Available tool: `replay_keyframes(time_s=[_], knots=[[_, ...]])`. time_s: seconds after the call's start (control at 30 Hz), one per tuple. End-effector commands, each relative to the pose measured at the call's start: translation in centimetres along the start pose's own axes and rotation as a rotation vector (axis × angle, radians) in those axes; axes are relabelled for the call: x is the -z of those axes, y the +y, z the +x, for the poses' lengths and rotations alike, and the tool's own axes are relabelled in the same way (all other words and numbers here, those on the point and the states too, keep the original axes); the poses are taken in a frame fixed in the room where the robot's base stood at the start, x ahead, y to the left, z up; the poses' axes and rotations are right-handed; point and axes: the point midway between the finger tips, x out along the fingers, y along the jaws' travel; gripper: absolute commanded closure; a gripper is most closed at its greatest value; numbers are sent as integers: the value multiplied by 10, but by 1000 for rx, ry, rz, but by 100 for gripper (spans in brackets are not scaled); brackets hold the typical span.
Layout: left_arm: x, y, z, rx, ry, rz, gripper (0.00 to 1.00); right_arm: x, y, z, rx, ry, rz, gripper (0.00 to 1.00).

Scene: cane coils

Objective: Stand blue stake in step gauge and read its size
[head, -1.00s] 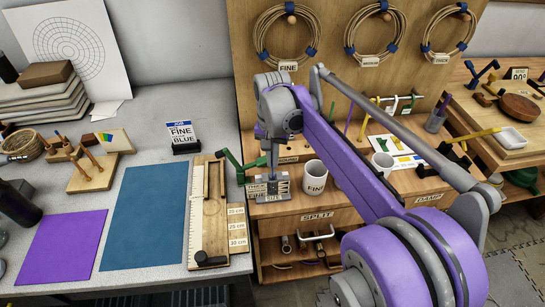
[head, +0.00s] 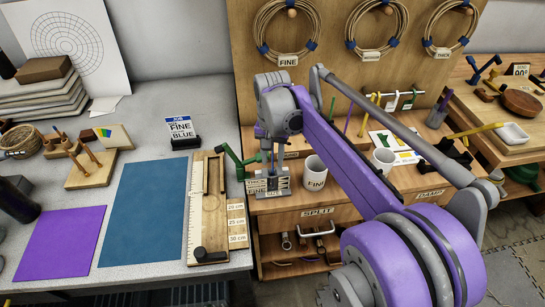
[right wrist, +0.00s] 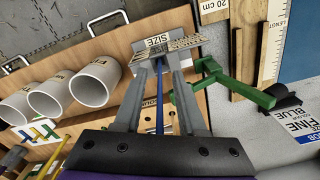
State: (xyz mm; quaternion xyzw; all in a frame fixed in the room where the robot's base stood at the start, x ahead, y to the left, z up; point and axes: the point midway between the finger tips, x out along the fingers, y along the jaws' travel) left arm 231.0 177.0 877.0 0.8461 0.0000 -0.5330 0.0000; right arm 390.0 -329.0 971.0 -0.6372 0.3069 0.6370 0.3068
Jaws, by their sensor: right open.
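The step gauge (head: 281,184) is a grey stepped block marked SIZE, at the left front of the wooden bench. It also shows at the top of the right wrist view (right wrist: 188,42). The thin blue stake (right wrist: 160,105) runs between my right fingers, with its far end at the gauge. It looks upright in the gauge, but which step it meets is hidden. My right gripper (head: 271,170) is open just above the gauge; in the right wrist view its fingers (right wrist: 160,76) stand apart on either side of the stake. My left gripper is out of view.
A green bracket (head: 236,160) stands close left of the gauge, and a mug marked FINE (head: 315,174) close right. The wooden length board (head: 207,225) and a FINE BLUE job card (head: 180,130) are on the grey table. The blue mat (head: 143,215) is clear.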

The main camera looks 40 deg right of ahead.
Motion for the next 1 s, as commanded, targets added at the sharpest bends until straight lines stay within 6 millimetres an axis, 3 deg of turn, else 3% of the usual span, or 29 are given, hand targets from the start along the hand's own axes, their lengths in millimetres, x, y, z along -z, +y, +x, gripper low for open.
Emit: replay_keyframes(time_s=[0.17, 0.5, 0.7, 1.0], knots=[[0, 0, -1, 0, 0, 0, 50, 0, 0, -8, 0, 0, 0, 60], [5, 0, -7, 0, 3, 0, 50, 0, 0, -72, 0, 0, 0, 60], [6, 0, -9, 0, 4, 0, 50, 0, 0, -100, 0, 0, 0, 60], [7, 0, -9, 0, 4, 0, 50, 0, 0, -108, 0, 0, 0, 60]])
